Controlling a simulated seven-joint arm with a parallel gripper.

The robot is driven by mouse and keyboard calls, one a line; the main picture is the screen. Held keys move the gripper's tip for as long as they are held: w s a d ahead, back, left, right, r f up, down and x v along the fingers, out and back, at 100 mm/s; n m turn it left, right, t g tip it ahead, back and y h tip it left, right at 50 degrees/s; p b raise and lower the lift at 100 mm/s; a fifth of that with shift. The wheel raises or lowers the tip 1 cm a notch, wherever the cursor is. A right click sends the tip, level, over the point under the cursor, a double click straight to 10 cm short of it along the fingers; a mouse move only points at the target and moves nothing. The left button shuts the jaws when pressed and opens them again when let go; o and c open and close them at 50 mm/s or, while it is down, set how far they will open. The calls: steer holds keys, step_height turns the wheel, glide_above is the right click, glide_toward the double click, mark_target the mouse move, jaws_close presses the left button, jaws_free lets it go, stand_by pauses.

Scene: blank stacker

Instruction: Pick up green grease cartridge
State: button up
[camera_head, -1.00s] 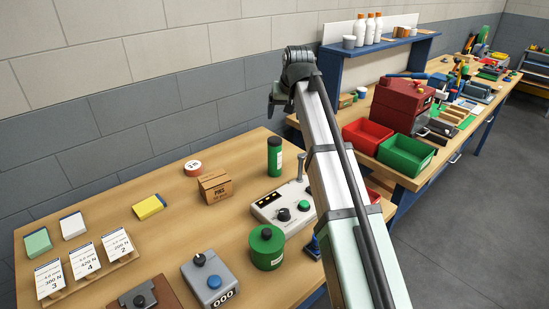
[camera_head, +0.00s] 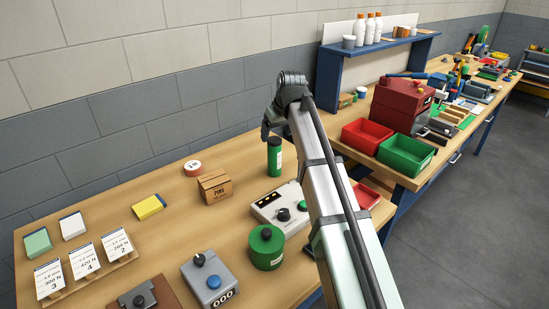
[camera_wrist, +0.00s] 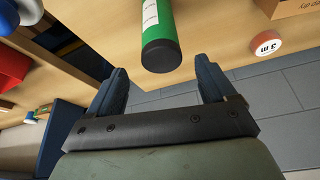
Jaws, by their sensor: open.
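The green grease cartridge (camera_head: 274,157) is a slim green cylinder with a dark cap and a white label, standing upright on the wooden bench behind the control box. In the wrist view the cartridge (camera_wrist: 161,35) shows with its dark end toward me, between and just beyond the fingers. My gripper (camera_head: 268,130) hangs above and close to the cartridge's top in the head view. In the wrist view my gripper (camera_wrist: 162,82) is open with two dark blue fingers apart and nothing held.
A cardboard box (camera_head: 215,186) and a round white-and-orange tape roll (camera_head: 193,168) stand left of the cartridge. The grey control box (camera_head: 282,208) with knobs is in front of it. A wide green canister (camera_head: 266,247) stands nearer. Red bin (camera_head: 367,135) and green bin (camera_head: 406,155) are right.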

mark_target(275, 139)
steer(key=shift+s+x, duration=0.15)
steer(key=shift+x, duration=1.5)
steer(key=shift+s+x, duration=0.15)
steer(key=shift+x, duration=1.5)
steer(key=shift+c, duration=0.5)
steer(key=c, duration=1.3)
